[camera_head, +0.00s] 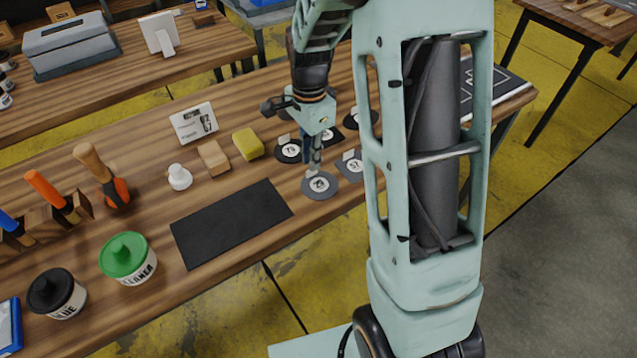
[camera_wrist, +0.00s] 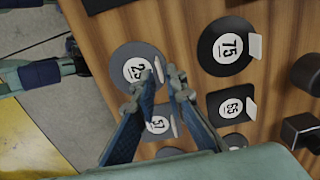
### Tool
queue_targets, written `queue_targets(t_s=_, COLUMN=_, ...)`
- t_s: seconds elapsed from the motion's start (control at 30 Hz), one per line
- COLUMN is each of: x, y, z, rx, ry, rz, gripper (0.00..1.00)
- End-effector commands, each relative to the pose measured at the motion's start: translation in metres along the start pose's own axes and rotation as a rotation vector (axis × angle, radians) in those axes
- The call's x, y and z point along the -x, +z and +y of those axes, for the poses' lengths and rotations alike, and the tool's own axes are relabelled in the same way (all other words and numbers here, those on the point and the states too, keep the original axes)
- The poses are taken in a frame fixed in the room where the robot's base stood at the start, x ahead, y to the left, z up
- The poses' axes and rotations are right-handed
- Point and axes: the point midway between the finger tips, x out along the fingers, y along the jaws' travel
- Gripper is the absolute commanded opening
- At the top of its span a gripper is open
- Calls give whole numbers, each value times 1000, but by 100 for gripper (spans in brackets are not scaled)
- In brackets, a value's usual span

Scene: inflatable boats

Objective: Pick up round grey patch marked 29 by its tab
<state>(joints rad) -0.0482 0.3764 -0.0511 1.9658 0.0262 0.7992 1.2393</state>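The round grey patch marked 29 (camera_head: 320,191) lies flat on the wooden table near its front edge. In the wrist view the patch (camera_wrist: 122,62) shows its white number disc and a pale upright tab on its right side. My gripper (camera_head: 313,170) points down over this patch. In the wrist view my gripper (camera_wrist: 161,80) has its two blue fingers a little apart, with the tab showing between or just beyond their tips. I cannot tell whether either finger touches the tab. My gripper looks open and empty.
Close by lie a round black patch 75 (camera_wrist: 207,47), a square black patch 65 (camera_wrist: 215,100) and a grey patch 57 (camera_head: 350,172). A black mat (camera_head: 230,222), yellow sponge (camera_head: 248,144) and wooden block (camera_head: 213,157) are left of my gripper. Cleaner and glue tins stand further left.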

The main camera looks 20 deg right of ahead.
Motion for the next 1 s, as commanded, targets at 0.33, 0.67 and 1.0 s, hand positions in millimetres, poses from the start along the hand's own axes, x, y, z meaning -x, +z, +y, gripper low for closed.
queue_targets(t_s=0.33, x=-35, y=0, z=2, rx=0, ry=1, rz=0, gripper=12)
queue_targets(t_s=0.67, x=-35, y=0, z=2, rx=0, ry=1, rz=0, gripper=0)
queue_targets(t_s=1.0, x=-34, y=0, z=1, rx=0, ry=0, rz=0, gripper=0)
